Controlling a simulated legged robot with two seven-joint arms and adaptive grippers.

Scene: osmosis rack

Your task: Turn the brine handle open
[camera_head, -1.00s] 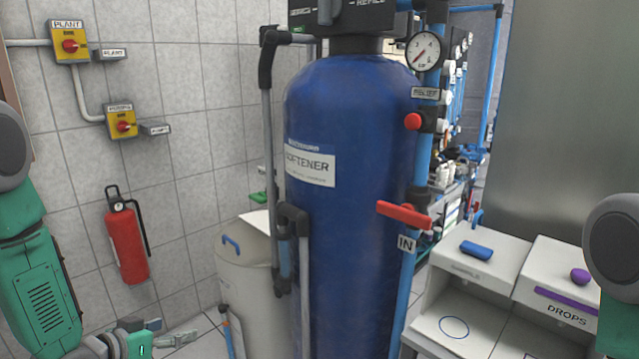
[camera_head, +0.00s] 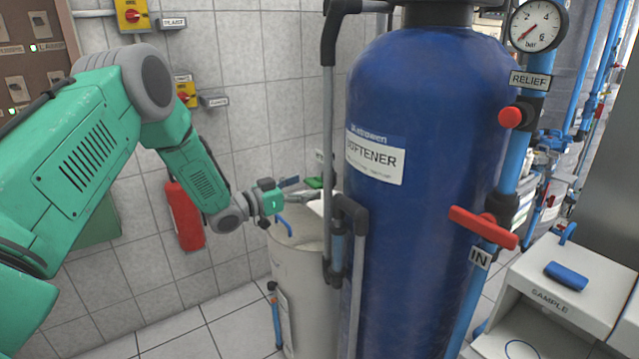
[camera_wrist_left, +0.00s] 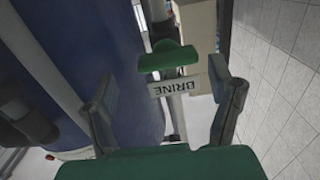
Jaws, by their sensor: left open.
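The brine handle is green. In the left wrist view the brine handle (camera_wrist_left: 168,58) lies across the picture just beyond my fingertips, above a tag reading BRINE (camera_wrist_left: 175,88). My left gripper (camera_wrist_left: 164,80) is open, with one finger on each side of the tag and the handle ahead of the gap. I see no finger closed on the handle. In the head view my left gripper (camera_head: 302,189) is above the cream brine tank, right by the green handle (camera_head: 314,183), which is partly hidden. My right gripper is not in view.
The blue softener tank (camera_head: 430,190) stands close to the right of my left gripper, with grey pipes (camera_head: 330,150) on its near side. The cream tank (camera_head: 310,260) is below. A red extinguisher (camera_head: 184,215) hangs on the wall behind. A red handle (camera_head: 483,227) marked IN is farther right.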

